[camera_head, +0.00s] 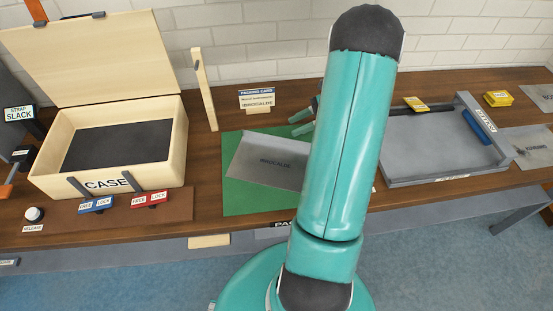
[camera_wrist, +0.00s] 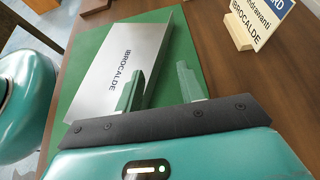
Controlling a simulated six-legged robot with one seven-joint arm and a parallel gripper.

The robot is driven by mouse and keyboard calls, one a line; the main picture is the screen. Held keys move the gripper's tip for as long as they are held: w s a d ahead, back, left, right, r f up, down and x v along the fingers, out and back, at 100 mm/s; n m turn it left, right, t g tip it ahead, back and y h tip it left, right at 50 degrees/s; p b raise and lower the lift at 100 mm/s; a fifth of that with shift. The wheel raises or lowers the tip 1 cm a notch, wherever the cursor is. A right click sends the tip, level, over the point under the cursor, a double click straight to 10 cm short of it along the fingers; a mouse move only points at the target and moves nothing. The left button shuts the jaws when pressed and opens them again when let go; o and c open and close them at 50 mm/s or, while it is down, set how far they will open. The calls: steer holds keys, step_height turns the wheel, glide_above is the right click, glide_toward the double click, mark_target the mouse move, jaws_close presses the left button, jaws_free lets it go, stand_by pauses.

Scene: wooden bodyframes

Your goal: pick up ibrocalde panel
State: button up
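The ibrocalde panel (camera_head: 262,155) is a flat grey sheet with its name printed on it. It lies on a green mat (camera_head: 235,200) on the wooden bench, left of my arm in the head view, which hides part of its right side. It also shows in the wrist view (camera_wrist: 142,50). My gripper (camera_wrist: 158,82) is open, with its two green fingers apart and nothing between them. In the wrist view the left finger overlaps the panel's near end; whether they touch I cannot tell. In the head view the fingertips (camera_head: 302,122) show beside my arm, near the panel's right end.
A card stand (camera_head: 256,100) with the panel's name stands behind the mat. An open case (camera_head: 115,145) with a dark lining is at left, with free/lock levers (camera_head: 150,199) before it. A grey tray (camera_head: 420,160) and yellow blocks (camera_head: 497,98) are at right.

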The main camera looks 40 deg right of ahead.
mark_target(276, 142)
steer(key=x, duration=0.7)
steer(key=shift+w+a, duration=0.3)
steer(key=shift+a, duration=0.05)
steer(key=shift+r, duration=0.1)
jaws_close()
steer(key=shift+s, duration=0.1)
stand_by(0.8)
